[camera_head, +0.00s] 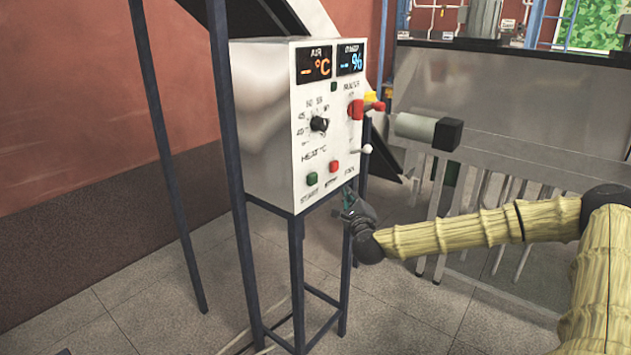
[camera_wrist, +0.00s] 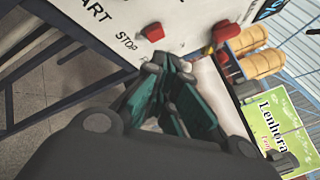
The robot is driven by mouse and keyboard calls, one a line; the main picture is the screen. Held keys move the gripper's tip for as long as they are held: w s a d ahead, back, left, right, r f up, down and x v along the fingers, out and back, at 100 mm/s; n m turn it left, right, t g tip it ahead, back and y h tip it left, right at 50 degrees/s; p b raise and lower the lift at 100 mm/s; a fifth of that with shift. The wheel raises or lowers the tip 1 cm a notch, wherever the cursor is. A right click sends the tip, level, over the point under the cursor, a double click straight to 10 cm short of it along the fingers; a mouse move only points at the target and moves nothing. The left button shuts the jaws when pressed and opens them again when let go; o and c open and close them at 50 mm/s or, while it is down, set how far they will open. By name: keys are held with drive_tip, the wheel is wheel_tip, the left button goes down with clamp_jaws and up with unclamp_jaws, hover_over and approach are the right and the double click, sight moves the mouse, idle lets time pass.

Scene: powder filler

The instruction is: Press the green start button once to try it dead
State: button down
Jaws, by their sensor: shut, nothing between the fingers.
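The green start button (camera_head: 312,179) sits low on the front of a white control box (camera_head: 262,120), above the START label. The red stop button (camera_head: 334,166) is to its right and also shows in the wrist view (camera_wrist: 153,32). My gripper (camera_head: 348,196) is shut and empty, just below the lower right edge of the box front, to the right of and below the green button. In the wrist view the fingertips (camera_wrist: 165,66) are close to the panel's lower edge by the STOP label. The green button is out of the wrist view. Both displays show dashes.
The panel also holds a black heat knob (camera_head: 319,124), a red switch handle (camera_head: 357,109) and a small white-tipped lever (camera_head: 366,149). Dark frame legs (camera_head: 297,280) carry the box. A grey motor-like cylinder (camera_head: 415,127) stands to the right. Open floor lies in front.

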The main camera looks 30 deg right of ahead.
sight(312, 179)
drive_tip(key=shift+w, duration=0.1)
drive_tip(key=w+a+b, duration=0.1)
drive_tip(key=w+a, duration=0.2)
drive_tip(key=w, duration=0.5)
drive_tip(key=shift+a+b, duration=0.2)
drive_tip(key=shift+b, duration=0.2)
drive_tip(key=shift+w+a+f+b, duration=0.1)
drive_tip(key=shift+w+a+b, duration=0.05)
drive_tip(key=shift+b, duration=0.25)
idle(1.0)
drive_tip(key=shift+w+a+b, duration=0.3)
drive_tip(key=shift+w+b, duration=0.3)
drive_tip(key=shift+w, duration=0.05)
idle(1.2)
idle(0.4)
drive_tip(key=shift+s+d, duration=0.2)
drive_tip(key=shift+s, duration=0.25)
drive_tip(key=shift+s+d, duration=0.2)
drive_tip(key=shift+s, duration=0.25)
